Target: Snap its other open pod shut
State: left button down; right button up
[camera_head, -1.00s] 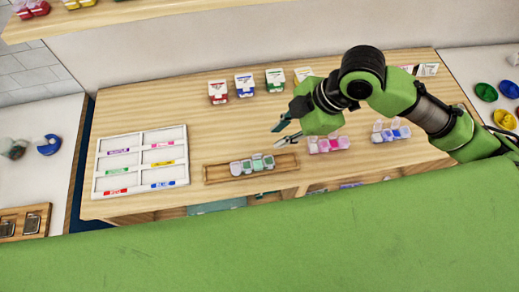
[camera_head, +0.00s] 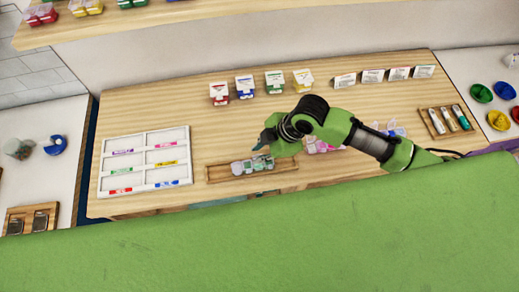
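A strip of small pods (camera_head: 239,168) lies in a shallow wooden tray (camera_head: 216,175) at the middle front of the table. The pods look clear and greenish. My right gripper (camera_head: 260,147) is above the strip's right part and points down toward it. Its fingers are small and partly hidden by the wrist, so I cannot tell their opening or whether they touch a pod. Which lids are open is too small to tell, and the strip's right end is partly covered. My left gripper is not in view.
A white sorting board (camera_head: 143,183) with coloured labels lies left of the tray. Several coloured boxes (camera_head: 245,87) and white cards (camera_head: 372,76) stand along the back. Pink pods (camera_head: 318,146) lie right of the tray, partly behind my arm. The table's middle is clear.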

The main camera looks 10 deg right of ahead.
jog(key=shift+f, duration=0.1)
grip_shut()
jog(key=shift+s, duration=0.1)
